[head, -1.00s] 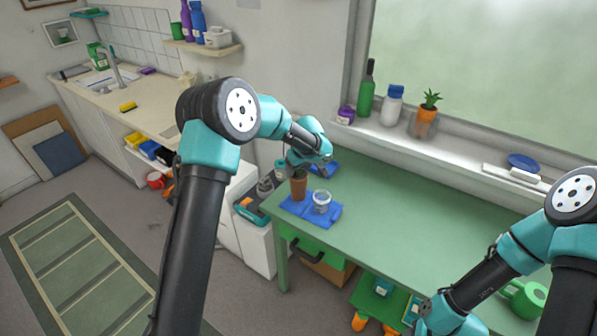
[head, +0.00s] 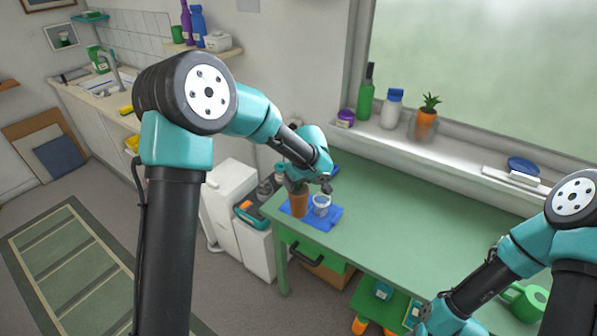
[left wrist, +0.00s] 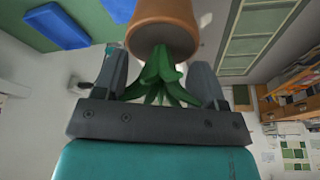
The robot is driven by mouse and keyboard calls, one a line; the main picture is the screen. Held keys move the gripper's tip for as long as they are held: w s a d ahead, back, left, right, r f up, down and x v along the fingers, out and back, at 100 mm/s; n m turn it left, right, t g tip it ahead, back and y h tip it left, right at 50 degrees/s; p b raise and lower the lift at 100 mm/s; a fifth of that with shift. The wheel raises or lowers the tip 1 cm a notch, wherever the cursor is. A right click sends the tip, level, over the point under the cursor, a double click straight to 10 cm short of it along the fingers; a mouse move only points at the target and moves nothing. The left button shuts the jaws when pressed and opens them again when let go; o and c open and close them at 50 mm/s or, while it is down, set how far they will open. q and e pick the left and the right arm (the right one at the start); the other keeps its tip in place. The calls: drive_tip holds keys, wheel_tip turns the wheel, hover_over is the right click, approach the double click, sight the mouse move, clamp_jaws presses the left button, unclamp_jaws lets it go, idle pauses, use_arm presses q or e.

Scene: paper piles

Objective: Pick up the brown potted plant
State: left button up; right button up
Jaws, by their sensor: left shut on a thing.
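The brown potted plant (head: 299,204) is a brown pot with green leaves, at the left end of the green table over a blue cloth (head: 327,222). My left gripper (head: 298,184) is above the pot, partly hidden by its own wrist. In the left wrist view the plant's pot (left wrist: 162,28) and green leaves lie between the two fingers (left wrist: 160,70), which are shut on the plant. I cannot tell whether the pot's base touches the cloth. My right gripper is outside the picture; only its forearm shows at the lower right.
A clear cup (head: 321,204) stands close right of the pot. Another potted plant (head: 425,122), a green bottle (head: 366,95) and a white bottle (head: 391,110) stand on the window sill. The middle of the green table (head: 410,215) is clear.

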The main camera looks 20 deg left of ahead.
use_arm(q)
drive_tip(key=s, duration=0.2)
drive_tip(key=s+d, duration=0.1)
drive_tip(key=s, duration=0.1)
drive_tip(key=s+d, duration=0.1)
drive_tip(key=s, duration=0.1)
drive_tip(key=shift+r, duration=0.3)
drive_tip(key=shift+d, duration=0.1)
